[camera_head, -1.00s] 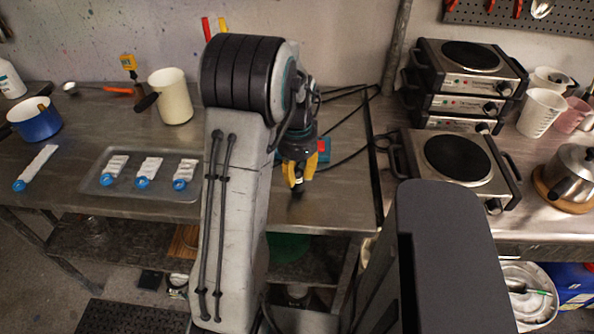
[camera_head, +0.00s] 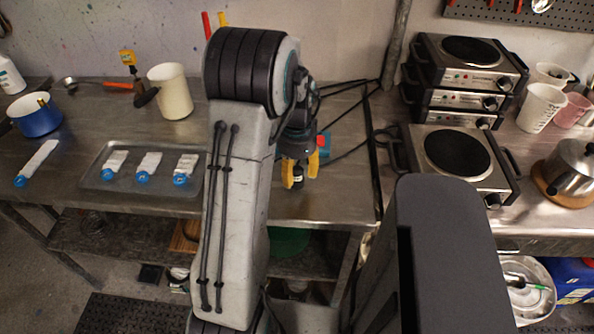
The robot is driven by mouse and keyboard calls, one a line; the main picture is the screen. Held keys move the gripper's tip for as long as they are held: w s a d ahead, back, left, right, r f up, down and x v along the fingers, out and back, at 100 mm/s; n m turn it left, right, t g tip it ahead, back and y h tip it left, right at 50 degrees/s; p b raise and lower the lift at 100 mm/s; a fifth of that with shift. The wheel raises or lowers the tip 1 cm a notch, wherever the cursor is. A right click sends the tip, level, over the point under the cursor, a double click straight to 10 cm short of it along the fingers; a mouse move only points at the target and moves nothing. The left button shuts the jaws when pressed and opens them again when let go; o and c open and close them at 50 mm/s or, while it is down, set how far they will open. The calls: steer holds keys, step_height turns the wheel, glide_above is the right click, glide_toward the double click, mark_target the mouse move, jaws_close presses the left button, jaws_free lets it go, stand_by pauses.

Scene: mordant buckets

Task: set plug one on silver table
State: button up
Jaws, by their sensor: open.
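My gripper (camera_head: 300,174) is open, its yellow fingers pointing down over the front part of the silver table (camera_head: 340,195), right of the metal tray. Black cables (camera_head: 345,150) run across the table from the hot plates toward the gripper. My arm hides the table to the gripper's left.
A metal tray (camera_head: 95,184) holds white cloth rolls with blue ends; another roll (camera_head: 38,162) lies left of it. A cream jug (camera_head: 172,92) and blue pot (camera_head: 36,118) stand behind. Hot plates (camera_head: 456,160) and a kettle (camera_head: 572,172) are right. A red-and-blue item (camera_head: 324,143) is behind the gripper.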

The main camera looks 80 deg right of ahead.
mark_target(297, 169)
step_height(297, 169, up, 12)
steer(key=b, duration=0.2)
steer(key=w+a+r+n, duration=0.1)
steer(key=w+a+n, duration=0.2)
steer(key=w, duration=0.4)
steer(key=w+a+r+n, duration=0.1)
steer(key=w+a+n, duration=0.3)
steer(key=w, duration=0.3)
steer(key=w+a+n+t, duration=0.1)
steer(key=w+a+n, duration=0.3)
steer(key=a, duration=0.3)
steer(key=w+a+n+h, duration=0.1)
steer(key=w+a+n, duration=0.2)
steer(key=a+n, duration=0.3)
steer(key=w+a+n+t, duration=0.1)
steer(key=w+a+n, duration=0.25)
steer(key=a, duration=0.45)
steer(key=s+a+f+n, duration=0.1)
steer(key=a+n, duration=0.3)
steer(key=a, duration=0.2)
steer(key=s+a+f+n+t+y, duration=0.1)
steer(key=s+a+f+n, duration=0.1)
steer(key=a+n, duration=0.2)
steer(key=shift+s+a+f, duration=0.25)
steer(key=shift+s+a, duration=0.05)
steer(key=shift+a, duration=0.65)
steer(key=shift+r, duration=0.3)
